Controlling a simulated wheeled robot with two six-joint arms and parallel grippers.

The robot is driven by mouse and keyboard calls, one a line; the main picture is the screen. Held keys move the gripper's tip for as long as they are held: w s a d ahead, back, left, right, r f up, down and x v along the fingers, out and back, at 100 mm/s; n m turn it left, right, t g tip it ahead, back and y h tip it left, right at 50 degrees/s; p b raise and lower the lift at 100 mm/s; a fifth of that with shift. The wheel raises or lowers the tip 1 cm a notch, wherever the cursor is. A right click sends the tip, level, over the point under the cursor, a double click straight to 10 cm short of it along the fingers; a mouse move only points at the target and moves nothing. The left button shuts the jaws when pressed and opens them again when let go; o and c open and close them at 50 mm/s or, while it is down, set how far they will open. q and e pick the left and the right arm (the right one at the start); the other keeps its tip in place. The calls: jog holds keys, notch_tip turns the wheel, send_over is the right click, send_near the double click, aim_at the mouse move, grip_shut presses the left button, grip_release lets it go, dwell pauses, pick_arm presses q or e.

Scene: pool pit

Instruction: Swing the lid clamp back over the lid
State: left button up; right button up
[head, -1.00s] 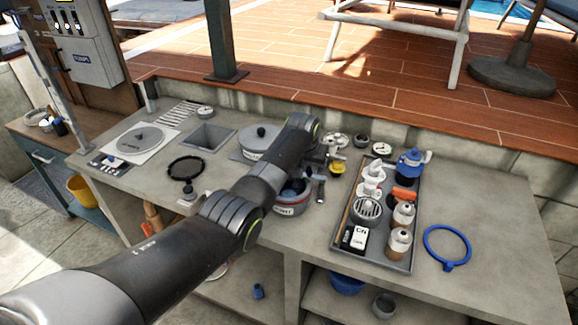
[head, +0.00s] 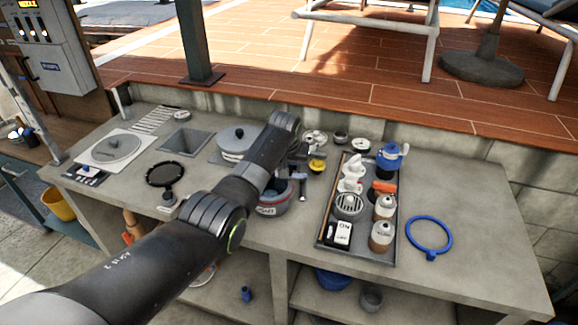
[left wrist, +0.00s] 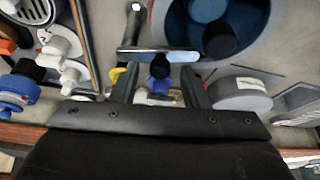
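A round grey pot (head: 275,200) with a red band and blue inside stands mid-bench, partly behind my left arm. It also shows in the left wrist view (left wrist: 270,40), with dark parts inside. A metal T-shaped bar (left wrist: 158,55), apparently the clamp, lies beside the pot's rim, with a blue knob (left wrist: 160,72) below it. My left gripper (head: 301,162) hangs close to the pot's back right side. Its fingers (left wrist: 158,88) are apart, with the knob in view between them; contact is unclear. A grey lid-like disc (head: 236,138) stands behind the pot. My right gripper is out of view.
A dark tray (head: 322,238) with bottles and fittings lies right of the pot. A yellow-capped part (head: 317,165) is near the gripper. A blue ring (head: 429,235) lies farther right, with bare bench around it. A black ring (head: 166,174) is left of my arm.

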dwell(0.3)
pick_arm(q)
jog(key=shift+s+r, duration=0.1)
jog(key=shift+r, duration=0.2)
jog(key=b+v, duration=0.2)
jog(key=v, duration=1.4)
jog(key=shift+r, duration=0.35)
